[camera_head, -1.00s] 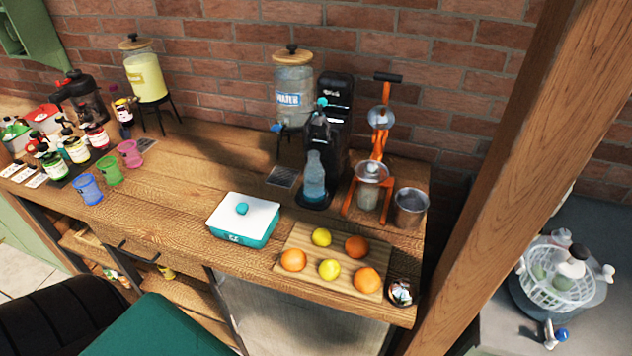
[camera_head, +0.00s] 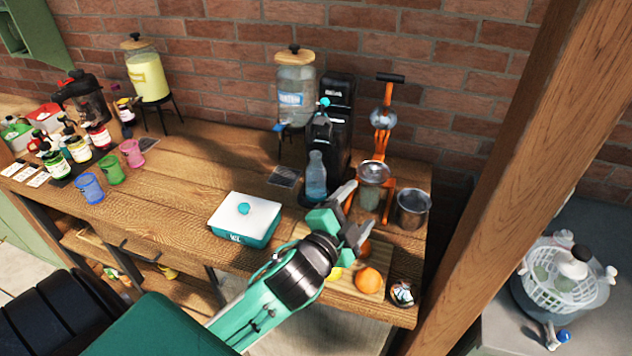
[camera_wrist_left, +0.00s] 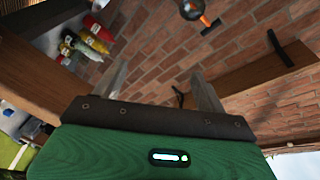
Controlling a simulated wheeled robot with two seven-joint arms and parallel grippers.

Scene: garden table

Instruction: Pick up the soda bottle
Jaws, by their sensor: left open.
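The soda bottle (camera_head: 316,178), clear blue, stands upright in the black soda machine (camera_head: 334,125) near the back of the wooden counter. My left gripper (camera_head: 352,212) is over the right part of the counter, in front and to the right of the bottle. It is open and empty, with its fingers pointing up and to the right, apart from the bottle. In the left wrist view the two fingers (camera_wrist_left: 160,90) show spread with nothing between them, and the bottle is not visible there. My right gripper is not in view.
An orange juicer (camera_head: 373,173) and a metal cup (camera_head: 411,209) stand right of the bottle. A teal box with white lid (camera_head: 246,219) sits in front. My arm partly hides the cutting board with fruit (camera_head: 368,279). A water dispenser (camera_head: 293,82) stands behind left.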

